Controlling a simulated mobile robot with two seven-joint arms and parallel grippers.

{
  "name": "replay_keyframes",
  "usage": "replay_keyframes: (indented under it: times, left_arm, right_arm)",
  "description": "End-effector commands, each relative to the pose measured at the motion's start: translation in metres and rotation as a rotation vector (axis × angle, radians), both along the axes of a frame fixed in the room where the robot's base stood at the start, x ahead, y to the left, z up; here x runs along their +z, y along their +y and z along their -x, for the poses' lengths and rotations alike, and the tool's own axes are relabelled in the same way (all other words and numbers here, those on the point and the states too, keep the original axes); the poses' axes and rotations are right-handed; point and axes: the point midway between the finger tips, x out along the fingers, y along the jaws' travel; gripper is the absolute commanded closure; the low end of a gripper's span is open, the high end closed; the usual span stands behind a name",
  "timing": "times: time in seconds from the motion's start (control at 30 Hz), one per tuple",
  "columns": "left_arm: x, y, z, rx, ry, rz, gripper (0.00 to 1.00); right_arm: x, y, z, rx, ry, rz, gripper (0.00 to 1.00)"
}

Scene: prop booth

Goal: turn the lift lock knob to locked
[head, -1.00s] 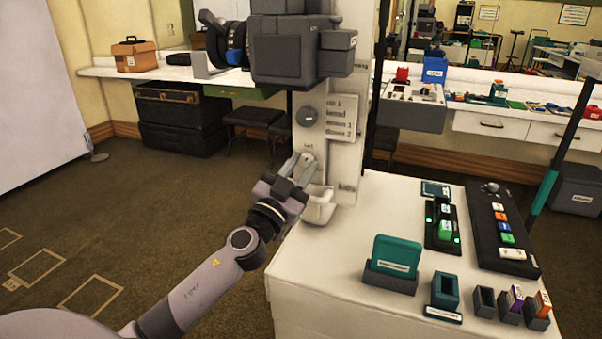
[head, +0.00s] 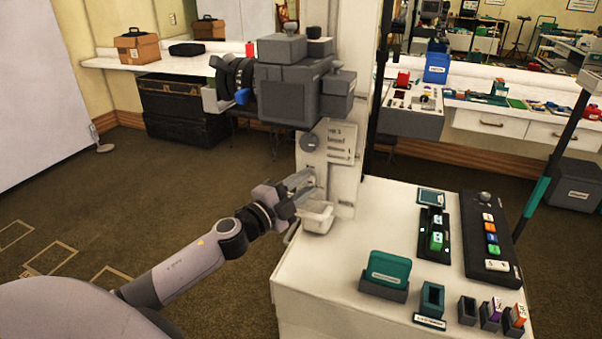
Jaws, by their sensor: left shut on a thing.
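My left gripper (head: 308,184) is at the front face of the white lift column (head: 342,190). Its fingers are shut on a small part there, taken to be the lift lock knob, which the fingers almost fully hide. I cannot read which way the knob points. A round grey dial (head: 310,142) sits on the column just above the gripper, with a printed label plate (head: 341,142) beside it. My right gripper is not in view.
A dark grey camera (head: 300,90) is mounted on the column above the gripper. A white ledge (head: 316,220) juts out just below it. The white table (head: 330,265) at right carries a green box (head: 389,268) and button panels. Open floor lies left.

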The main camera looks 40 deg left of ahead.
Motion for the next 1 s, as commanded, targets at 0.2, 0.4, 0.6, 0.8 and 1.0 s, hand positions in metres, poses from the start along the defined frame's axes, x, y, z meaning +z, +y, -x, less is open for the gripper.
replay_keyframes:
  times: [0.2, 0.4, 0.6, 0.8, 1.0]
  left_arm:
    - [0.004, 0.000, 0.000, -0.001, 0.028, -0.114, 0.99]
    - [0.003, 0.000, 0.000, 0.001, 0.039, -0.167, 0.99]
    - [0.002, 0.000, 0.000, 0.001, 0.044, -0.185, 0.99]
    - [0.001, 0.000, 0.000, 0.001, 0.043, -0.187, 0.99]
    - [0.001, 0.000, 0.000, 0.000, 0.043, -0.186, 0.46]
  right_arm:
    - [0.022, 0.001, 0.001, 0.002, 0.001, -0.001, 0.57]
    - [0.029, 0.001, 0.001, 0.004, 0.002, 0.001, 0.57]
    - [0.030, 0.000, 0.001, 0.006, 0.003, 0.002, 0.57]
    - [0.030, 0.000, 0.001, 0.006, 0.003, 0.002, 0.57]
    - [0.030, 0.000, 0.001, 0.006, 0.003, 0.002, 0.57]
